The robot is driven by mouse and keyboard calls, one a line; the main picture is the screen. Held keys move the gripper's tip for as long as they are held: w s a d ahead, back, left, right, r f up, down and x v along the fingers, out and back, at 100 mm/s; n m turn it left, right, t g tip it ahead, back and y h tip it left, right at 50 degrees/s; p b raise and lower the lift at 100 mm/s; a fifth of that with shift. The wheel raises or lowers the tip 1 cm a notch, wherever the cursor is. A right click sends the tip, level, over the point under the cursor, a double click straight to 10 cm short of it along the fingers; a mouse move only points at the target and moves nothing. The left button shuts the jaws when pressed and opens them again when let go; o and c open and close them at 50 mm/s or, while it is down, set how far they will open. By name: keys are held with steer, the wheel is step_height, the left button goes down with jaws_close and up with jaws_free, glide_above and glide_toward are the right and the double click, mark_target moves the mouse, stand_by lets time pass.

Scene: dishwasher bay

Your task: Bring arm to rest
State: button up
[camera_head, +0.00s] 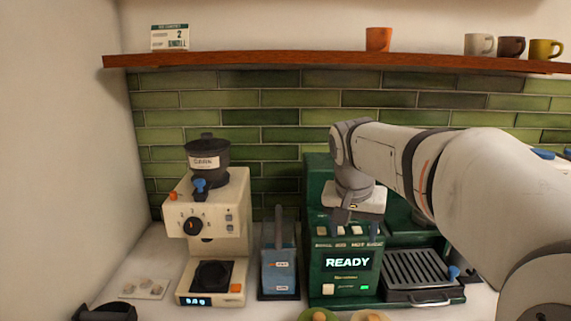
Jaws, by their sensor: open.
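My arm (470,180) reaches in from the right side of the view, with its wrist (352,150) bent downward. My gripper (341,214) points down in front of the upper part of the green coffee machine (317,190). Its dark fingers are small and partly merge with the machine's dark front. The gripper is open, and I see nothing held in it. I cannot tell how far it is from the machine's buttons. My arm hides part of the machine and the tiled wall behind.
A cream grinder (217,250) and a blue container (279,272) stand left of the machine. The machine's screen (348,263) reads READY, beside a drip tray (418,270). Mugs stand on a wooden shelf (300,59) above. Round items line the front edge.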

steer(key=s+f+n, duration=0.1)
steer(key=s+f, duration=0.3)
steer(key=s, duration=0.2)
steer(key=s+f+n+y, duration=0.1)
steer(key=s+f, duration=0.4)
steer(key=s, duration=0.1)
steer(key=s+f+n, duration=0.2)
steer(key=s+f, duration=0.2)
steer(key=s, duration=0.2)
steer(key=shift+s+d+f+y, duration=0.3)
steer(key=shift+c, duration=0.2)
